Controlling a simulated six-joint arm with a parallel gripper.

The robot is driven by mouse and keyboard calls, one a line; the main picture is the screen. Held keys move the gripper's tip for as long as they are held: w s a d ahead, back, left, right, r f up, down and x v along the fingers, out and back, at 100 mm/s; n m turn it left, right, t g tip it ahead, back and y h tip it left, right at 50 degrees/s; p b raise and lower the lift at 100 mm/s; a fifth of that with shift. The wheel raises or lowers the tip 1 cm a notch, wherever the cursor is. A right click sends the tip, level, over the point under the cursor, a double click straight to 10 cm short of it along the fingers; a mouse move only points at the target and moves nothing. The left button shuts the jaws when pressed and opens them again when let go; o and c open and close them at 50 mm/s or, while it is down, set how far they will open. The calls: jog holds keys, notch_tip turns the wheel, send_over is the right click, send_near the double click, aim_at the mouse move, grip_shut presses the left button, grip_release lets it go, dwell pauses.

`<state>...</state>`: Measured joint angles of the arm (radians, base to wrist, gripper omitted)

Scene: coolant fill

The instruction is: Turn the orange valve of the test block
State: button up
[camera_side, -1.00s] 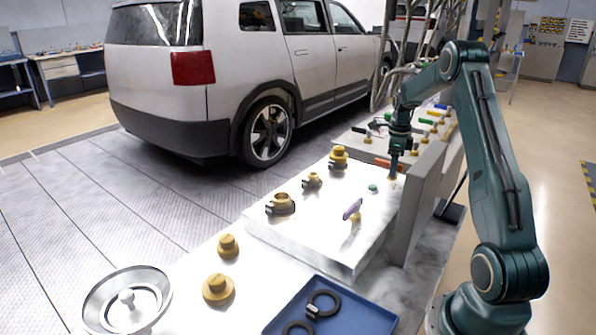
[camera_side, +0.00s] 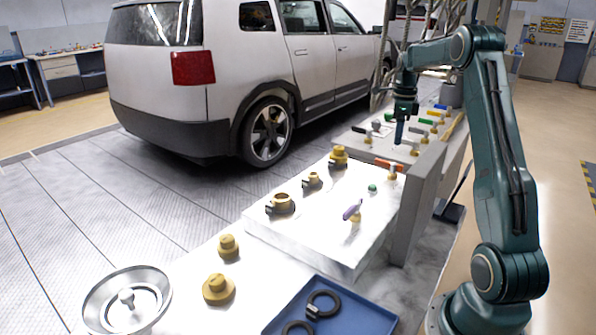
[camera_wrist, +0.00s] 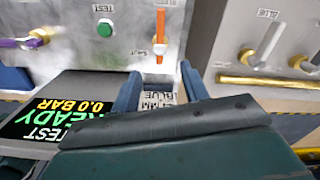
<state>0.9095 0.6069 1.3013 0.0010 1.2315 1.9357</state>
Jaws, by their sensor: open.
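The orange valve (camera_side: 389,165) has a bar handle on a brass stem, on the white test block (camera_side: 330,240) near its back right corner. In the wrist view the orange valve (camera_wrist: 160,32) stands upright in the picture, straight beyond the fingers. My gripper (camera_side: 399,138) is open and empty, above and behind the valve in the side view. In the wrist view my gripper (camera_wrist: 160,90) shows both blue fingers apart, with no handle between them.
A purple valve (camera_side: 353,210) and a green button (camera_side: 373,188) share the block. A grey upright panel (camera_side: 420,205) borders it on the right. Behind is a board of several coloured valves. A wrist-view screen (camera_wrist: 60,110) reads "TEST READY 0.0 BAR", upside down.

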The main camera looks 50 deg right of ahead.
jog(key=shift+r, duration=1.5)
jog(key=shift+a, duration=0.1)
jog(key=a+r+n+t, duration=0.1)
jog(key=a+r+n, duration=0.2)
jog(key=a+n, duration=0.35)
jog(key=a+r+n+h, duration=0.1)
jog(key=a+r+n, duration=0.2)
jog(key=a, duration=0.7)
jog(key=a+r+n+t, duration=0.1)
jog(key=a+r+n, duration=0.35)
jog(key=a, duration=0.35)
jog(key=s+a+f+n+t, duration=0.1)
jog(key=s+a+f+n, duration=0.2)
jog(key=s+a+n, duration=0.4)
jog(key=s+a+f+n+t+y, duration=0.1)
jog(key=s+a+f+n+t, duration=0.1)
jog(key=s+a+n, duration=0.6)
jog(key=a+f+n, duration=0.1)
jog(key=a+n, duration=0.1)
jog(key=n, duration=0.1)
jog(key=shift+s+a+n+t, duration=0.15)
jog(key=shift+a+n+t, duration=0.15)
jog(key=shift+a, duration=0.1)
